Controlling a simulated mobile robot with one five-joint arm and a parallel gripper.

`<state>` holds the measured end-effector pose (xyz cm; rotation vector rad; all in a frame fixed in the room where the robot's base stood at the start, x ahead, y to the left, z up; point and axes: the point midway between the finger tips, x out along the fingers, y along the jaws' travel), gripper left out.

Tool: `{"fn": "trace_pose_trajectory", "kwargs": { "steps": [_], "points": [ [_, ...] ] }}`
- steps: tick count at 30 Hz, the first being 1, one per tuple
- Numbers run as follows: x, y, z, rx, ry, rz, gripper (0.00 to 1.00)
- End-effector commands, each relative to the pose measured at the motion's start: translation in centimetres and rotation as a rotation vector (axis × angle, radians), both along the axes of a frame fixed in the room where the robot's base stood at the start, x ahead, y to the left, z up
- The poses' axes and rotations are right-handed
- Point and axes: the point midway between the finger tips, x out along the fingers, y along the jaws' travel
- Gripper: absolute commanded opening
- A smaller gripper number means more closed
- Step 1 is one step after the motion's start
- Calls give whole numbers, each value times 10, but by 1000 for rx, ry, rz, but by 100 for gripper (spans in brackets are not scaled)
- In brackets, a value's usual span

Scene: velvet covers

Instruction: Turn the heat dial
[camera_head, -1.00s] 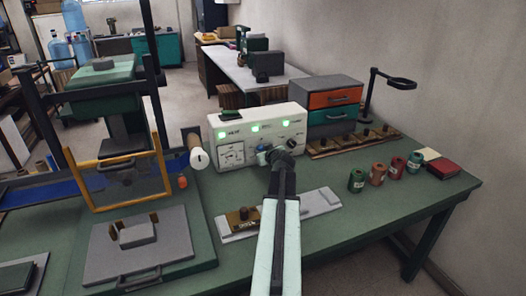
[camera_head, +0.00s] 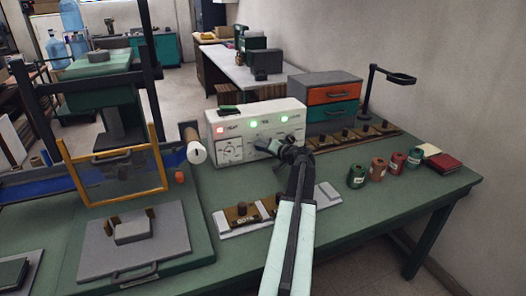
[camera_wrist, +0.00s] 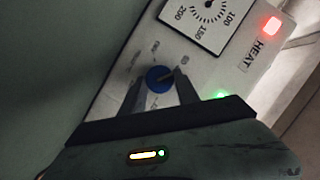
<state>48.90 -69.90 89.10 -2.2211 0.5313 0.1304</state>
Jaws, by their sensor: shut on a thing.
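The heat dial (camera_wrist: 160,78) is a round blue knob on a white panel, with small printed marks around it. In the wrist view my gripper (camera_wrist: 158,86) has one finger on each side of the dial and is shut on it. A red lamp (camera_wrist: 271,25) is lit beside the word HEAT. A gauge (camera_wrist: 210,12) marked 100, 150 and 200 is above the dial. In the head view the white control box (camera_head: 222,113) stands on the green bench. My gripper (camera_head: 266,148) is at its front face and hides the dial there.
A press with a yellow-framed guard (camera_head: 164,160) stands at the left. A pale strip with brown blocks (camera_head: 240,216) lies under my arm. Drawers (camera_head: 330,98) and several spools (camera_head: 378,171) stand at the right.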

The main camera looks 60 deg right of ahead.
Motion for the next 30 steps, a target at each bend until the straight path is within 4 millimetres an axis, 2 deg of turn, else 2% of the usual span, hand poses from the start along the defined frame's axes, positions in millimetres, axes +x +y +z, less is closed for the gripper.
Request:
{"fn": "trace_pose_trajectory", "kwargs": {
  "steps": [1, 18, 30],
  "points": [
    [-1, 0, -6, 33, -20, 4, 0],
    [-2, -1, -10, 453, -328, 3, 0],
    [-2, -2, -9, 634, -462, 2, 0]
  ]
}}
